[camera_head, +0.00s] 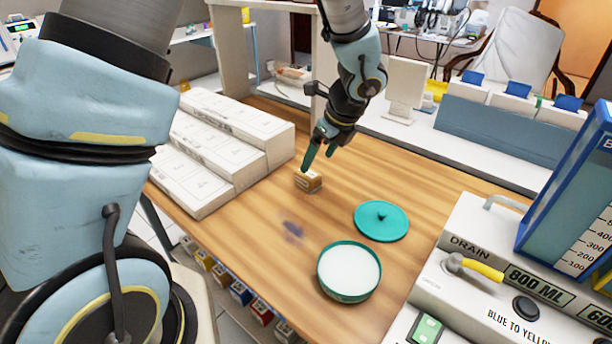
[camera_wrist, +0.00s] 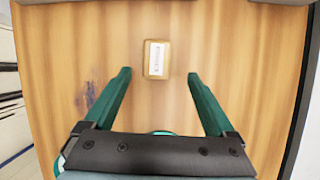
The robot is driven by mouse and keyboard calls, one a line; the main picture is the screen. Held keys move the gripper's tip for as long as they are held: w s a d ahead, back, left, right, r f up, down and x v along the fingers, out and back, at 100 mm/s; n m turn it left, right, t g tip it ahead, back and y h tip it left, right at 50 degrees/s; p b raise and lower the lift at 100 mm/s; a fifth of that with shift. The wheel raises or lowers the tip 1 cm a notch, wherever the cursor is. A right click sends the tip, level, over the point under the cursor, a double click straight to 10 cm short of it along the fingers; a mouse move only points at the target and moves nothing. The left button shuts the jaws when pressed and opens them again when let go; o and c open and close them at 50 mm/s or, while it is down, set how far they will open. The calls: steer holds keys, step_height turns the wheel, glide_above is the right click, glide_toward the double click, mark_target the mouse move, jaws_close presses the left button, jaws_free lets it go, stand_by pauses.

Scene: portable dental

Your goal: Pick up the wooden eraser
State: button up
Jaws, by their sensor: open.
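The wooden eraser (camera_head: 308,180) is a small tan block lying on the wooden table, right of the white stepped boxes. In the wrist view the eraser (camera_wrist: 157,59) shows a white label on its top and lies just beyond the fingertips, near the midline between them. My gripper (camera_head: 320,155) has two teal fingers and is above the table close to the eraser. In the wrist view my gripper (camera_wrist: 159,74) is open with nothing between the fingers. The gap in height between fingertips and eraser is hard to tell.
A teal lid (camera_head: 381,222) and a teal-rimmed bowl (camera_head: 348,296) with white contents are on the table to the right. White stepped boxes (camera_head: 245,130) stand at left. A white drain unit (camera_head: 480,215) is at lower right. A dark stain (camera_head: 293,231) marks the bare wood.

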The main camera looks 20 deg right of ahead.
mark_target(309, 173)
steer(key=x, duration=0.5)
steer(key=p+x, duration=0.1)
steer(key=x, duration=0.1)
steer(key=shift+a+f, duration=0.1)
steer(key=shift+a, duration=0.2)
jaws_close()
stand_by(0.4)
step_height(309, 173, up, 10)
steer(key=shift+r, duration=0.1)
stand_by(0.5)
